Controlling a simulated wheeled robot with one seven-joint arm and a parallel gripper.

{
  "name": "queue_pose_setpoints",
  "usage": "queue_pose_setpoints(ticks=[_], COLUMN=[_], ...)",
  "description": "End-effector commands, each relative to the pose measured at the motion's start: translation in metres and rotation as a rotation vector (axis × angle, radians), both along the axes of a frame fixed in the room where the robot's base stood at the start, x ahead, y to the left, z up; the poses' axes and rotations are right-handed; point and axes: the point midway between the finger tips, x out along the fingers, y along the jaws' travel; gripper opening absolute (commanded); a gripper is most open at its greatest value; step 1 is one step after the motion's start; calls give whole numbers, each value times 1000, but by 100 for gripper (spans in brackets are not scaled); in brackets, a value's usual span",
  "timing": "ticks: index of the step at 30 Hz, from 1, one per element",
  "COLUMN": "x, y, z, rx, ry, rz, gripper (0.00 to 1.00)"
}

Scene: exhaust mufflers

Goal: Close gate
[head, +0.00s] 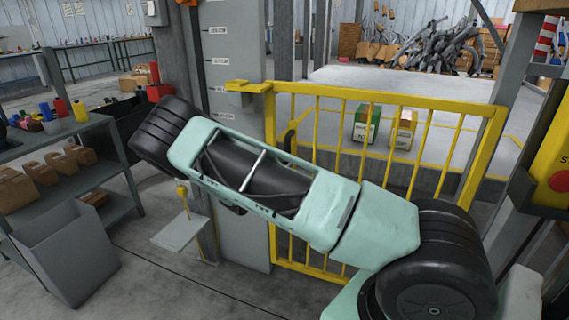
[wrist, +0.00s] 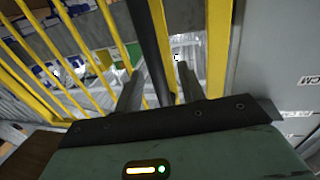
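The yellow barred gate (head: 395,98) spans the middle right of the head view, behind my arm. Its left edge stands near a grey post with a yellow bracket (head: 246,88); I cannot tell whether the two touch. A dark handle (head: 290,136) shows at the gate's left side, partly hidden by my arm. In the wrist view, my gripper (wrist: 160,88) is open, its fingers apart on either side of the dark handle bar (wrist: 153,40). Gaps show beside the bar, so no firm grip is visible. The gate's yellow edge bar (wrist: 218,55) is to the right.
Beyond the gate are a green box (head: 366,124), a yellow box (head: 403,130) and a pile of mufflers (head: 435,45). A shelf (head: 75,180) and a grey bin (head: 65,245) stand at left. A yellow cabinet (head: 555,150) is at right.

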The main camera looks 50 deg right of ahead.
Motion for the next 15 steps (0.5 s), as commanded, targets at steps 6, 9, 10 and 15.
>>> queue_pose_setpoints(ticks=[6,9,10,15], x=[-9,-14,-15,-21], y=[53,76,82,113], z=[0,0,0,0], rx=[3,2,3,2], ry=[0,-1,1,-1], rz=[4,4,5,4], gripper=[40,40,40,40])
